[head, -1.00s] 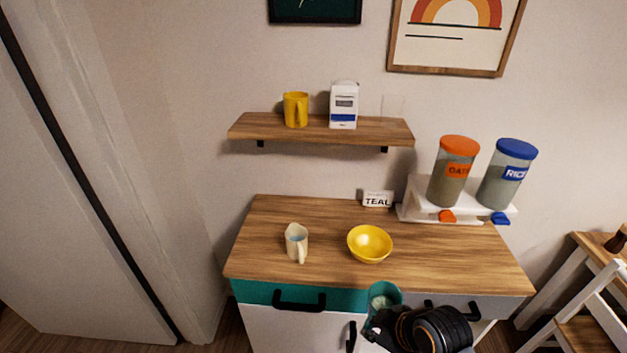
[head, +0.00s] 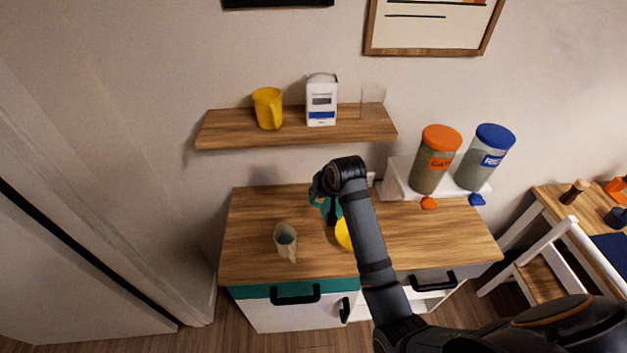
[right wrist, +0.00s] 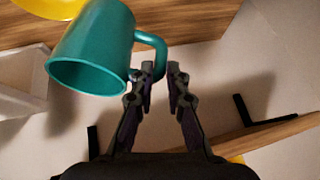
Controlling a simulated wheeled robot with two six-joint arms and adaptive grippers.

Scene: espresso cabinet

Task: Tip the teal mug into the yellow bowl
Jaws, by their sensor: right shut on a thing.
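The teal mug (right wrist: 95,45) hangs from my right gripper (right wrist: 160,75), whose fingers are shut on its handle. In the right wrist view the mug's mouth faces the lower left; I cannot tell how far it is tilted. In the head view the mug (head: 327,207) is partly hidden by my right gripper (head: 325,190), above the cabinet top. The yellow bowl (head: 343,234) stands on the cabinet top, mostly hidden behind my right arm. Its edge also shows at the top left of the right wrist view (right wrist: 48,8). My left gripper is not in view.
A cream jug (head: 286,242) stands left of the bowl. A shelf (head: 225,128) above holds a yellow mug (head: 267,107), a white carton (head: 321,100) and a clear glass (head: 373,95). Orange-lidded (head: 435,160) and blue-lidded jars (head: 485,158) stand on a white riser at right.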

